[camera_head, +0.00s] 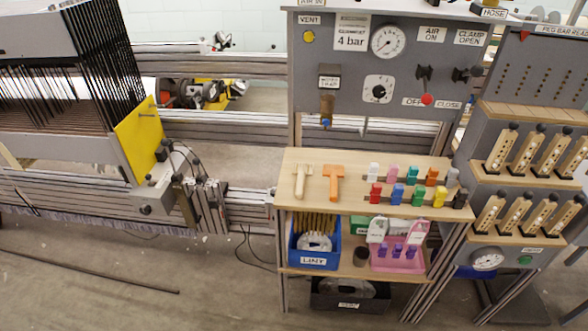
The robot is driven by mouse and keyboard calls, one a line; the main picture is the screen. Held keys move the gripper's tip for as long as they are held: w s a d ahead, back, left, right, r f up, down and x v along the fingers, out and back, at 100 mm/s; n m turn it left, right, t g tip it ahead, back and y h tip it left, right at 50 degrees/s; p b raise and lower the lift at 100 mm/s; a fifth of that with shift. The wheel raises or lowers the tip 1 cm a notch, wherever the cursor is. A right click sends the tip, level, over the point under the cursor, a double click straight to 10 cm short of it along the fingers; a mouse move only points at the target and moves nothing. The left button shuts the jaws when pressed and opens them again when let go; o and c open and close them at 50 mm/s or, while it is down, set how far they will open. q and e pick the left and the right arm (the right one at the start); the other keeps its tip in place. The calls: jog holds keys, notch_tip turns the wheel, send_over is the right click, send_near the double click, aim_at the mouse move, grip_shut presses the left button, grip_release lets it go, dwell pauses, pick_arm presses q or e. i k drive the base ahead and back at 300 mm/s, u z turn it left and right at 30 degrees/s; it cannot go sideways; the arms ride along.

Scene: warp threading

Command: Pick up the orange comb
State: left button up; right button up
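The orange comb (334,182) lies flat on the left part of the wooden shelf top (290,192), its wider end toward the back and its narrow handle toward the front. A similar cream-coloured comb (301,180) lies just to its left, with a small gap between them. Nothing covers the orange comb. Neither of my grippers shows in the head view.
Coloured pegs (398,192) stand in two rows right of the combs. A grey panel (345,65) with gauge and levers rises behind. Below are a blue LINT bin (316,263) and a pink tray (397,268). A loom (60,100) stands left, peg racks (515,150) right.

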aim_at(333, 174)
jog(key=z, duration=0.2)
jog(key=i, duration=0.65)
jog(key=z, duration=0.55)
